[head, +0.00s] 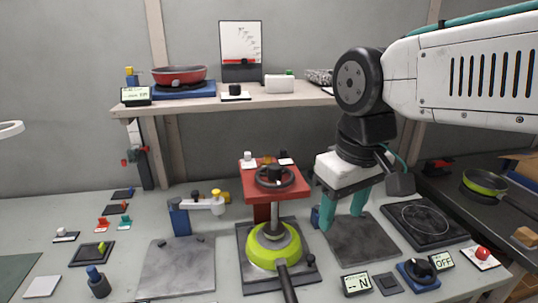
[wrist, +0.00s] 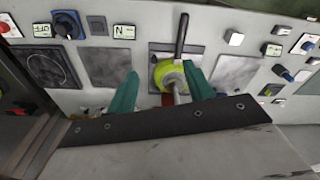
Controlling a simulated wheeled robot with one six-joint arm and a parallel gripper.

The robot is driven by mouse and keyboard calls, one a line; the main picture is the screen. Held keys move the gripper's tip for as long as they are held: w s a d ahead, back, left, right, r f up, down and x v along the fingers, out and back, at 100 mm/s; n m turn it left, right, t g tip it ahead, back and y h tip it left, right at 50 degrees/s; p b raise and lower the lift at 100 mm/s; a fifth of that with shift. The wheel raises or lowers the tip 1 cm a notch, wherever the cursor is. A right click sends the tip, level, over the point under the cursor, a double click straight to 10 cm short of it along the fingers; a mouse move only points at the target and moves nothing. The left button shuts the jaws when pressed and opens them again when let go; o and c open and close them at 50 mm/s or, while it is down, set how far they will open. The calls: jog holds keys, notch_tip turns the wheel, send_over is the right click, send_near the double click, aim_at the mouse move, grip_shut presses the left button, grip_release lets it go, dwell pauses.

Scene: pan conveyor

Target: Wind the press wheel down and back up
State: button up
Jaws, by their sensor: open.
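The press wheel (head: 275,177) is a dark round handwheel with a knob, lying flat on top of the red press head (head: 262,212) in the head view. A metal plunger runs down from the head to a lime-green pan (head: 265,258) below. In the wrist view the pan (wrist: 166,76) shows between my fingers, and the wheel is hidden. My gripper (head: 342,216), with two teal fingers pointing down, is to the right of the press, apart from the wheel. Its fingers (wrist: 161,75) are spread and empty.
A wooden shelf (head: 190,107) runs above the bench, with a red pan (head: 179,75) on it. A blue and white fixture (head: 198,208) stands left of the press. Dark plates lie on both sides. A rotary switch (head: 418,272) and small displays sit front right.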

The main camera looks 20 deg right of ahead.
jog(key=w+a+r+n, duration=0.1)
jog(key=w+r+n, duration=0.3)
jog(key=w, duration=0.8)
notch_tip(320, 180, up, 3)
jog(key=n+g, duration=0.1)
jog(key=n, duration=0.1)
send_over(275, 165)
jog(key=shift+s+f, duration=0.1)
jog(key=shift+f, duration=0.1)
jog(key=shift+w+f, duration=0.2)
notch_tip(275, 165, down, 7)
jog(key=shift+f, duration=0.15)
jog(key=c, duration=1)
jog(key=shift+m, duration=0.5)
